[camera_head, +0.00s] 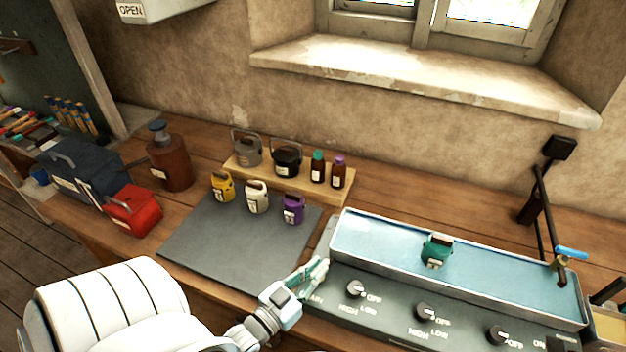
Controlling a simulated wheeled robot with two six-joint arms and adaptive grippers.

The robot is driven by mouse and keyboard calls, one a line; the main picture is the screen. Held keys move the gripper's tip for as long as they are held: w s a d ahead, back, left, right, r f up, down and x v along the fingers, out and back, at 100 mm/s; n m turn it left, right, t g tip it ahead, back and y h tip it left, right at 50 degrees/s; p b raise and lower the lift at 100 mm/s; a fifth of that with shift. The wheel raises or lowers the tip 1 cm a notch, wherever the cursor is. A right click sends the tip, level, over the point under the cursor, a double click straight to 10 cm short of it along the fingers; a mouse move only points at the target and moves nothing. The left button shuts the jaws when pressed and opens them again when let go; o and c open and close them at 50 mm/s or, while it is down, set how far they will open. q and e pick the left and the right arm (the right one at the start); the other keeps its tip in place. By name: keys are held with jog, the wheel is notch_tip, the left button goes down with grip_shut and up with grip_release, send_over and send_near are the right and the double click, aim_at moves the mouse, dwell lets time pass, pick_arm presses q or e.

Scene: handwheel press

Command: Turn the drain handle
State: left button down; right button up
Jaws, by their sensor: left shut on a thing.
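My left gripper (316,270) reaches in from the bottom of the view to the left end of the grey control panel (390,318). Its fingers are shut on the drain handle, which they mostly hide. A partly covered label ending in "AIN" is printed just beside the fingers. The long metal basin (375,241) behind the panel has a pale blue inside. A small teal canister (436,251) stands in it. My right gripper is not in view.
Several knobs marked HIGH, LOW and OFF, such as this one (356,288), line the panel. Yellow (222,187), white (257,197) and purple (292,209) canisters stand at the back of a dark mat (235,250). A blue-handled tap (571,253) rises at the basin's right end.

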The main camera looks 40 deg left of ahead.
pick_arm(q)
jog(key=n+y, duration=0.1)
jog(key=y, duration=0.1)
jog(key=shift+d+r+n+y+p, duration=0.2)
jog(key=shift+n+y+p, duration=0.1)
jog(key=shift+n, duration=0.1)
jog(key=shift+w+n+g+y, duration=0.1)
jog(key=shift+n+g+y, duration=0.4)
jog(key=shift+n+y, duration=0.95)
jog(key=shift+m+y, duration=0.25)
jog(key=shift+y, duration=0.3)
jog(key=c, duration=1.7)
grip_release()
jog(key=shift+f, duration=0.1)
jog(key=shift+d, duration=0.1)
